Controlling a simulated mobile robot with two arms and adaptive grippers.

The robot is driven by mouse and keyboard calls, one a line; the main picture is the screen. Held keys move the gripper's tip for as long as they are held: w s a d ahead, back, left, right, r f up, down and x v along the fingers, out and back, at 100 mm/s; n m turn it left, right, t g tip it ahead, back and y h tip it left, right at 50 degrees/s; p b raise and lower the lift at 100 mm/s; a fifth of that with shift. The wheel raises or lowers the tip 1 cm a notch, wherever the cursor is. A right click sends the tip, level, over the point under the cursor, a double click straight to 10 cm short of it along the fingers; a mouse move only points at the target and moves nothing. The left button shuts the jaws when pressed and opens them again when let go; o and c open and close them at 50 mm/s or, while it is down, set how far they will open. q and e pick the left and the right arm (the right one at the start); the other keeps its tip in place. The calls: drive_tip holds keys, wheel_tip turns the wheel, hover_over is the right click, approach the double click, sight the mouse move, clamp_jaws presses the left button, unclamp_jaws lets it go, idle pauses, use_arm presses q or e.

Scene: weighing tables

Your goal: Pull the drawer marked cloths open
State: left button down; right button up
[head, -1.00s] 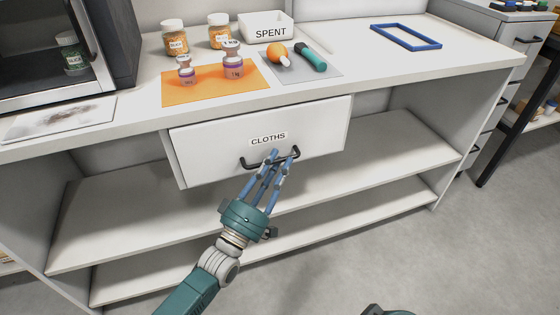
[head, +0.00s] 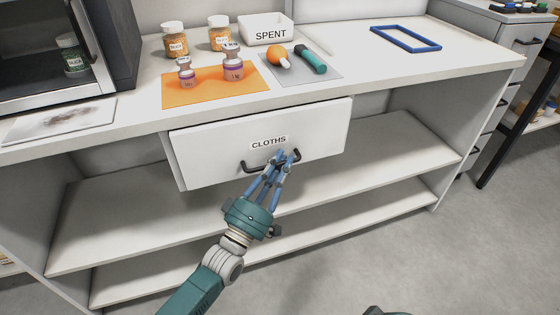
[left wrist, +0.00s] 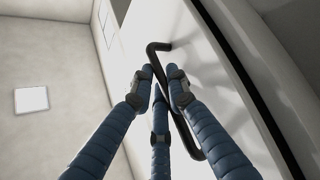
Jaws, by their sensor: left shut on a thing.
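The drawer marked cloths (head: 220,151) is a white drawer under the worktop, its front standing slightly proud of the frame. Its black bar handle (head: 252,167) runs below the CLOTHS label (head: 268,142). My left gripper (head: 286,157) is shut on the right part of this handle, its blue fingers reaching up from below. In the left wrist view the fingertips (left wrist: 160,78) close around the black handle (left wrist: 160,47), which partly hides behind them. The inside of the drawer does not show. My right gripper is out of view.
The worktop above holds an orange mat (head: 190,95) with two weights, a grey mat (head: 325,72), a SPENT bin (head: 266,36), jars and a blue frame (head: 405,38). Open shelves (head: 370,150) lie below. Grey floor (head: 420,270) in front is clear.

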use_arm(q)
drive_tip(key=s+d+p, duration=0.3)
drive_tip(key=s+d, duration=0.1)
drive_tip(key=s, duration=1)
drive_tip(key=s+d+p, duration=0.4)
drive_tip(key=s+d, duration=0.1)
drive_tip(key=s, duration=1)
drive_tip(key=shift+d, duration=0.15)
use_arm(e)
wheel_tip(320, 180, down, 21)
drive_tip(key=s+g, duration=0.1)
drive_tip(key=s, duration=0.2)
use_arm(q)
drive_tip(key=shift+f, duration=0.1)
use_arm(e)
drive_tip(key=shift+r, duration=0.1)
use_arm(q)
drive_tip(key=c, duration=1.9)
unclamp_jaws()
drive_tip(key=shift+c, duration=0.2)
drive_tip(key=v, duration=1.2)
